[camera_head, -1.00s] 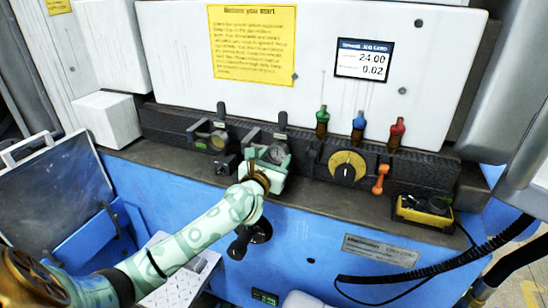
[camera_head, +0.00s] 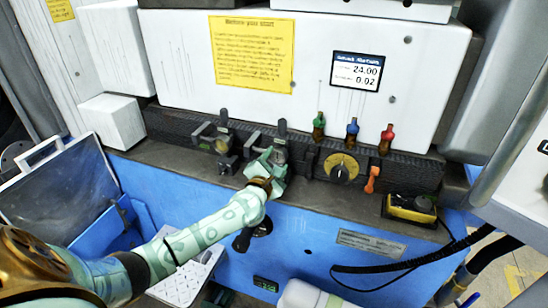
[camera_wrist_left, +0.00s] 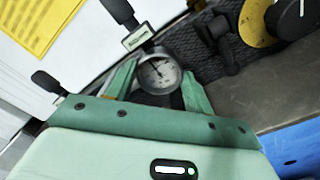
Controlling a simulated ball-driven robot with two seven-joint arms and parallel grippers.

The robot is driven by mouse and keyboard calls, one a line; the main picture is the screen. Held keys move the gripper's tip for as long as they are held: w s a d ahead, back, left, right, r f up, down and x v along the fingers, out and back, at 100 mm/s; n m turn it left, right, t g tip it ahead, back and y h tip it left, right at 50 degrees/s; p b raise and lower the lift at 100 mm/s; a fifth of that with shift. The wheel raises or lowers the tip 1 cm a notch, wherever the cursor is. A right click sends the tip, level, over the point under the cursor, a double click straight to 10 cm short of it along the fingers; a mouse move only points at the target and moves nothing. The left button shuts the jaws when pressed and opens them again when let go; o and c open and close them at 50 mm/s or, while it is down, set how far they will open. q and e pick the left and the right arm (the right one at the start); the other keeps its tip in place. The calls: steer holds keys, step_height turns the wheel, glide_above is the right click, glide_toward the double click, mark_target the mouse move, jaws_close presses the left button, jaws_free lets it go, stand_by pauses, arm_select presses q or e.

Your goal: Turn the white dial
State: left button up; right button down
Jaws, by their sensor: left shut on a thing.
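The white dial (camera_wrist_left: 159,74) is a round white-faced gauge with a dark needle, set on the dark rail of the machine. In the wrist view it sits between the two green fingers of my left gripper (camera_wrist_left: 157,84), which is shut on it. In the head view my left gripper (camera_head: 276,162) reaches the rail from the lower left and covers most of the dial (camera_head: 279,155). My right gripper is not in view.
A similar gauge with a black lever (camera_head: 222,143) is just left. To the right are a yellow-ringed black knob (camera_head: 341,168), an orange lever (camera_head: 372,180) and green, blue and red handles. A yellow box (camera_head: 411,208) stands on the ledge at right.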

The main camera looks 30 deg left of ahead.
arm_select(q)
steer(key=shift+m, duration=0.4)
steer(key=o, duration=1)
steer(key=shift+p, duration=0.3)
steer(key=p+v, duration=0.2)
steer(key=v, duration=1.4)
steer(key=shift+s+d, duration=0.15)
steer(key=shift+d, duration=0.05)
